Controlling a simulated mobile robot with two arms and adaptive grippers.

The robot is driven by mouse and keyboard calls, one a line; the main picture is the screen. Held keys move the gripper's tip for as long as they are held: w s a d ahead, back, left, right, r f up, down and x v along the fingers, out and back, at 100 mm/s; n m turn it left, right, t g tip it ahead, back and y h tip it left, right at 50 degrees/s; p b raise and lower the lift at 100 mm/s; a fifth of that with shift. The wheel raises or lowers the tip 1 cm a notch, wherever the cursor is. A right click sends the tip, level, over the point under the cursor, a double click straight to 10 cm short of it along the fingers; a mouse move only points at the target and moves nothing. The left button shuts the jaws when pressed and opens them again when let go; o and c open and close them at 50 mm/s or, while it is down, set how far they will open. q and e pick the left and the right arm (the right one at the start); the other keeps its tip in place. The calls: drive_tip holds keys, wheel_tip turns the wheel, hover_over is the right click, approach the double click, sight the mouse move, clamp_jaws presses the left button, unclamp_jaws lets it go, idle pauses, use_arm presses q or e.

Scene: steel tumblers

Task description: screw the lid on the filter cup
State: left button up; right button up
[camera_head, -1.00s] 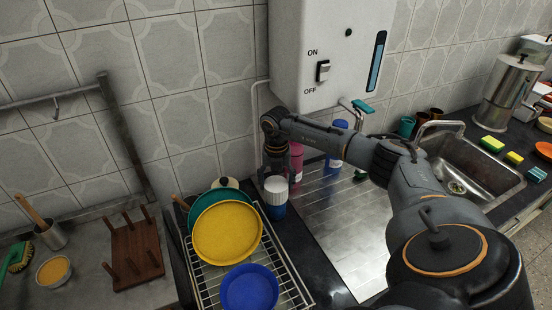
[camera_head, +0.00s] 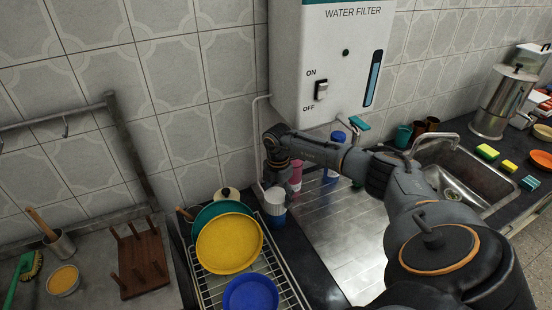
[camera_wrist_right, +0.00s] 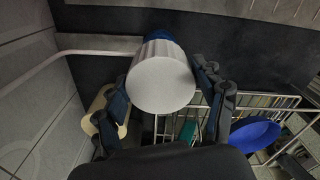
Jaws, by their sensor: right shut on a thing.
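The white ribbed lid (camera_head: 275,195) sits over the blue filter cup (camera_head: 277,216) at the back right of the dish rack. In the right wrist view the lid (camera_wrist_right: 162,84) shows its round white top, with a little of the blue cup (camera_wrist_right: 157,34) beyond it. My right gripper (camera_head: 276,182) comes down on the lid from above, shut on it with one finger on each side. Whether the lid is seated on the cup's thread is hidden. My left gripper is not in view.
A dish rack (camera_head: 291,273) holds yellow, teal and blue dishes beside the cup. A pink bottle (camera_head: 296,176) and a blue bottle (camera_head: 335,160) stand behind my right arm. The water filter (camera_head: 335,60) hangs above. The steel drainboard (camera_head: 340,235) has clear room.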

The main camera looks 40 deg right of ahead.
drive_tip(key=shift+w+d+r, duration=0.1)
drive_tip(key=m+p, duration=0.1)
drive_tip(key=m, duration=0.1)
drive_tip(key=m+p, duration=0.2)
drive_tip(key=shift+r, duration=0.3)
drive_tip(key=shift+f+m+p, duration=0.2)
drive_tip(key=shift+m+p, duration=0.35)
drive_tip(key=shift+m, duration=0.45)
drive_tip(key=o, duration=1.5)
drive_tip(key=shift+s, duration=0.2)
drive_tip(key=shift+c, duration=0.2)
drive_tip(key=shift+f, duration=0.2)
